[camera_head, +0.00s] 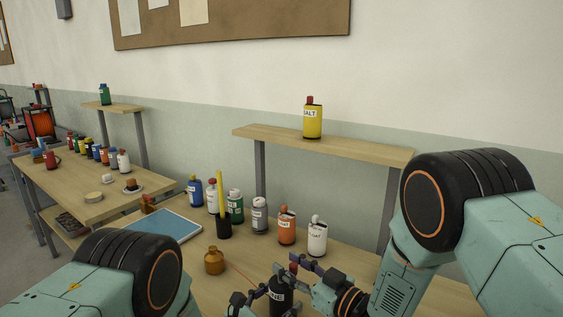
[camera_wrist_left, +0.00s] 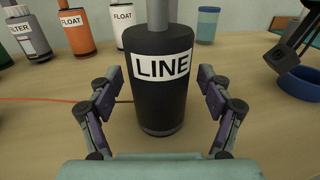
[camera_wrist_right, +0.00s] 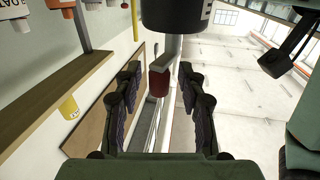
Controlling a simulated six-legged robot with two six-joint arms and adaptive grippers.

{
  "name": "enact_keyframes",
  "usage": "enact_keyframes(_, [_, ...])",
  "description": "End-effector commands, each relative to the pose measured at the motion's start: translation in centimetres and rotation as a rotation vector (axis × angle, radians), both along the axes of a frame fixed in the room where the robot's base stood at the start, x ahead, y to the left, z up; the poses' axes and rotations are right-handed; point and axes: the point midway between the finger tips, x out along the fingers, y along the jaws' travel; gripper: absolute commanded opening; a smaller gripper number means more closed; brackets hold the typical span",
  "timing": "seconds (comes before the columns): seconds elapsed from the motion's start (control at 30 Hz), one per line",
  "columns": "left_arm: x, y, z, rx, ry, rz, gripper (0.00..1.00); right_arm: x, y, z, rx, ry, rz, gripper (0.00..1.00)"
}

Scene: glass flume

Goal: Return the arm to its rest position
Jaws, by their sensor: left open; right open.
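The black bottle labelled LINE (camera_head: 279,298) stands upright on the table at the bottom of the head view. In the left wrist view the black bottle (camera_wrist_left: 160,100) stands between the spread fingers of my left gripper (camera_wrist_left: 158,90), with gaps at both sides. My left gripper (camera_head: 262,299) is open and low beside the bottle in the head view. My right gripper (camera_head: 292,268) is open around the bottle's red cap. In the right wrist view the red cap (camera_wrist_right: 159,82) and grey neck appear between the open fingers, apart from both.
A white FLOAT bottle (camera_head: 317,239), an orange FLOAT bottle (camera_head: 286,230) and several others stand behind. A brown jar (camera_head: 214,262) and blue board (camera_head: 163,226) lie left. A yellow SALT bottle (camera_head: 312,121) stands on the shelf (camera_head: 330,146). A blue bowl (camera_wrist_left: 289,83) is right.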

Motion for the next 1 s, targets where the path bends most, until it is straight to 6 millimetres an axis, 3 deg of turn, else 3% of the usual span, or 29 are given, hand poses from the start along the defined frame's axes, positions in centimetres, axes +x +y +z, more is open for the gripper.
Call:
enact_keyframes(0.2, [0.0,0.0,0.0,0.000,0.000,0.000,0.79,0.3,-0.4,0.0,0.001,-0.001,0.101,0.40])
enact_keyframes(0.7, [0.0,0.0,0.0,0.000,0.000,0.000,0.79,-5.0,-7.2,0.0,0.001,0.003,0.103,0.40])
enact_keyframes(1.0, [0.0,0.0,0.0,0.000,0.000,0.000,0.79,-6.8,-9.4,0.0,-0.001,0.001,0.106,0.40])
